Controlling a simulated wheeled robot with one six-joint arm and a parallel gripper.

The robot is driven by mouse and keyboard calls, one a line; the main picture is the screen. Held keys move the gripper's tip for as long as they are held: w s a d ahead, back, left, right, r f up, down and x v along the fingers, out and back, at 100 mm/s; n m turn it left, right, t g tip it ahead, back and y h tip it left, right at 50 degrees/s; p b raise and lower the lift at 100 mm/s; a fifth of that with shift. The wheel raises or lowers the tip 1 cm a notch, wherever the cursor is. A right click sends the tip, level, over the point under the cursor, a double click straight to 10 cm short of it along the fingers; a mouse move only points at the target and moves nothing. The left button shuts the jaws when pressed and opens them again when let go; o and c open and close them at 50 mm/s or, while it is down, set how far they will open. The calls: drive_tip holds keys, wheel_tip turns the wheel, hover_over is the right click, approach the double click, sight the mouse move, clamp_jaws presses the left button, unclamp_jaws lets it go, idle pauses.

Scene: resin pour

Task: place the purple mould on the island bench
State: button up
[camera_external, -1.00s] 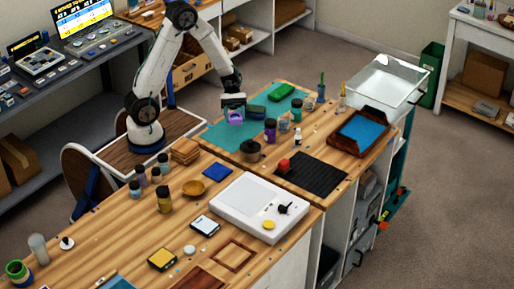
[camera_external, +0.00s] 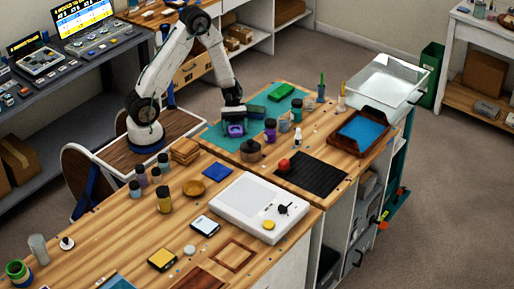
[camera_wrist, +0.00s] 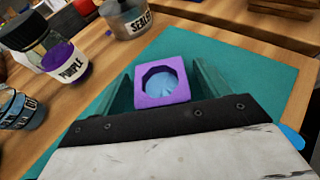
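The purple mould (camera_wrist: 180,98) is a squarish block with a many-sided hollow that looks pale blue inside. It sits between the two dark green fingers of my gripper (camera_wrist: 162,75) in the wrist view, one finger along each side. In the external view the mould (camera_external: 236,129) is under my gripper (camera_external: 234,127), low over the teal mat (camera_external: 215,138) on the island bench (camera_external: 335,192).
A purple-labelled jar (camera_wrist: 65,58) and a sealer tin (camera_wrist: 125,18) stand left of the mould in the wrist view. A dark round pot (camera_external: 250,150), a green block (camera_external: 281,91) and several jars stand around the mat. The mat beyond the mould is clear.

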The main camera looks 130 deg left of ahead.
drive_tip(key=shift+r, duration=0.2)
drive_tip(key=v, duration=0.7)
drive_tip(key=shift+s, duration=0.1)
drive_tip(key=w+d+r+m+g, duration=0.2)
drive_tip(key=d+r+m+g, duration=0.3)
drive_tip(key=d, duration=0.4)
drive_tip(key=w+d+r+m+g, duration=0.2)
drive_tip(key=d+r+m+g, duration=0.1)
drive_tip(key=d+r+m, duration=0.4)
drive_tip(key=s+d+r+m+y, duration=0.3)
drive_tip(key=s+d+m+y, duration=0.1)
drive_tip(key=d+m, duration=0.3)
drive_tip(key=s+d+r+m+y, duration=0.4)
drive_tip(key=s+d+m+y, duration=0.1)
drive_tip(key=d+m, duration=0.3)
drive_tip(key=shift+s+d, duration=0.35)
drive_tip(key=shift+s, duration=0.05)
